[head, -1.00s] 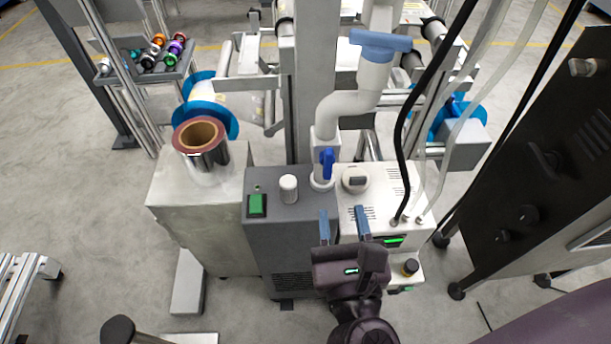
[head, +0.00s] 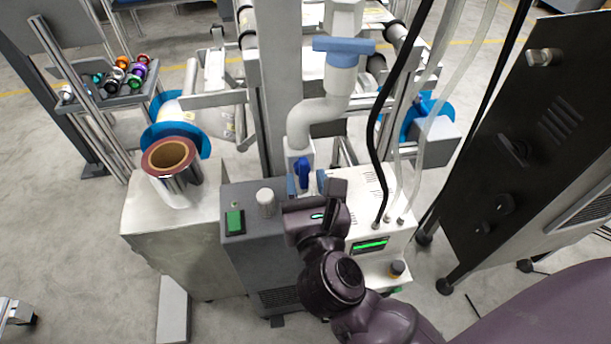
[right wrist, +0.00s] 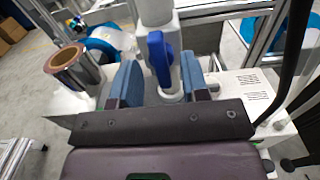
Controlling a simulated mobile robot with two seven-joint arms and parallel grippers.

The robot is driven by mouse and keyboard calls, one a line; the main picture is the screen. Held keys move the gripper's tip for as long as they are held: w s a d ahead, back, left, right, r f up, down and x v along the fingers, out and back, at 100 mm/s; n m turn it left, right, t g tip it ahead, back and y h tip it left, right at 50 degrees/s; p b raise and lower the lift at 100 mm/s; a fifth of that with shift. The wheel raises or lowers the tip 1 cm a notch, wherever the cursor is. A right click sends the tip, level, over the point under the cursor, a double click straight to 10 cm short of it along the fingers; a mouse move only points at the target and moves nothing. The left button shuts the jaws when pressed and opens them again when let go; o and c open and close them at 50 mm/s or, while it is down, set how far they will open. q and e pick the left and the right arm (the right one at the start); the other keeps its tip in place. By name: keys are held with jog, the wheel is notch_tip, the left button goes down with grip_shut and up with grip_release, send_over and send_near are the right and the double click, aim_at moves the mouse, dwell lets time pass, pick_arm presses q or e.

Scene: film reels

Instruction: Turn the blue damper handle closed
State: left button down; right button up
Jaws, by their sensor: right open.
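A small blue handle (head: 303,172) stands upright on the lower part of the white pipe (head: 318,118), and a larger blue T-shaped handle (head: 343,47) sits higher on the same pipe. My right gripper (head: 306,185) is open, its blue fingers just in front of the small handle and one on either side of it in the picture. In the right wrist view the small handle (right wrist: 160,57) shows in the gap between the open fingers (right wrist: 158,80). I see no contact, and the exact depth between fingertips and handle is hard to tell. My left gripper is out of view.
A dark grey box with a green button (head: 235,222) and a white knob (head: 266,203) stands left of the gripper. A film roll (head: 170,160) is further left. A black cable (head: 382,130) and clear tubes hang close on the right, before a black panel (head: 520,150).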

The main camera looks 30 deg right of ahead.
jog(key=shift+w+d, duration=0.2)
jog(key=shift+w, duration=0.35)
jog(key=shift+c, duration=0.3)
